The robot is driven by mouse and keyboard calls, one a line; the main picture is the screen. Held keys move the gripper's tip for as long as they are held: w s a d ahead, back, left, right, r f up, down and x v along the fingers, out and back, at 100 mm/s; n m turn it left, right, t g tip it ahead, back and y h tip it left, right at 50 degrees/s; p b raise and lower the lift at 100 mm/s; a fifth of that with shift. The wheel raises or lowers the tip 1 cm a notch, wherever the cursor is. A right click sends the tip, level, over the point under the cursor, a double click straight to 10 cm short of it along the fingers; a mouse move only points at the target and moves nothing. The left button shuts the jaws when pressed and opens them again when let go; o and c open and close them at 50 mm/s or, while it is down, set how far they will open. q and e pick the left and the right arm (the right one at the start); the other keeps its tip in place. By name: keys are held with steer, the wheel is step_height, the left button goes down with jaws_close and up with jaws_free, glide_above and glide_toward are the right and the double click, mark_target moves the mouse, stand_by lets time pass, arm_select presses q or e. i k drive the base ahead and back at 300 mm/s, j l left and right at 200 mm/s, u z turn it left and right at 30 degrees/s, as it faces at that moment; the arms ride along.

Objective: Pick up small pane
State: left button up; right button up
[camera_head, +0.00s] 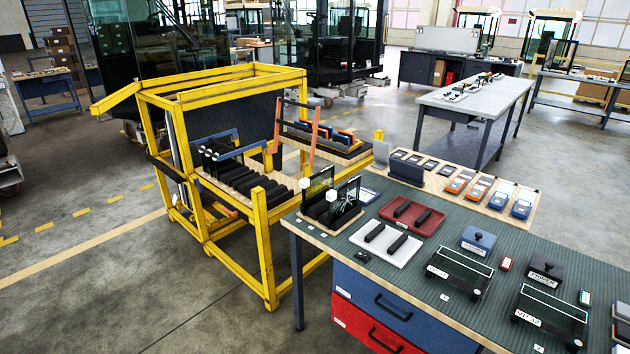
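Two small dark glass panes stand upright in a black slotted rack (330,214) at the bench's left end. One pane (318,186) is at the left and the other pane (347,194) is at the right, each with a white block at its edge. Two flat dark glass panels also lie on the bench: one panel (461,270) in the middle and a labelled panel (549,318) nearer the front right. I cannot tell which of these the task means. Neither of my grippers is in view.
The bench's green ribbed mat (415,301) also bears a red tray (430,223), a white tray (372,256) and lidded blocks. A yellow trolley (262,246) with black padded slots stands left of the bench. Open floor (90,300) lies at the left.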

mark_target(315, 188)
steer(key=i+j+z, duration=0.15)
steer(key=i+j, duration=0.75)
steer(key=i, duration=0.1)
